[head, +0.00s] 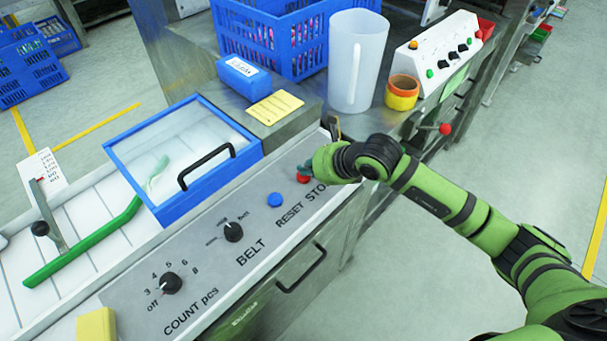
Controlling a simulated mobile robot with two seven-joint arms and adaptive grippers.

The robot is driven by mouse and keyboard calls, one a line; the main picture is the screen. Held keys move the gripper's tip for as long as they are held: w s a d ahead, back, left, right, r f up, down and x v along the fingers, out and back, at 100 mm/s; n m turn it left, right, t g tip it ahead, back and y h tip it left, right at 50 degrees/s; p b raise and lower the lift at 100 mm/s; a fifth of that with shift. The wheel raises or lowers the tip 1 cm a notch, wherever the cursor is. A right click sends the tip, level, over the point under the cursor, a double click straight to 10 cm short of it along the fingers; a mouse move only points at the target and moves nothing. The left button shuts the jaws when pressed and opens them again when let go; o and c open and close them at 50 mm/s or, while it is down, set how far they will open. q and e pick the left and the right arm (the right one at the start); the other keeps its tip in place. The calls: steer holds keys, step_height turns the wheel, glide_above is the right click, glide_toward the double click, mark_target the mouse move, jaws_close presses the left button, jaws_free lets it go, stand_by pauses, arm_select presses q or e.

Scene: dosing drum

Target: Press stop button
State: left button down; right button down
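The red stop button (303,178) sits on the sloped grey control panel (200,268), above and left of the "STOP" lettering. My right arm comes in from the right, and its gripper (308,170) is at the red button, covering part of it and part of the lettering. The fingers are small and partly hidden by the wrist, so I cannot tell whether they are open or shut, or whether they touch the button. My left gripper is not in view.
A blue reset button (275,200), a belt knob (233,232) and a count knob (171,283) are on the panel.

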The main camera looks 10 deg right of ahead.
steer(key=shift+f+b, duration=0.3)
steer(key=shift+f, duration=0.05)
stand_by(0.5)
steer(key=shift+r+p, duration=0.5)
steer(key=shift+r, duration=0.4)
steer(key=shift+r+p, duration=1.55)
steer(key=shift+r, duration=1)
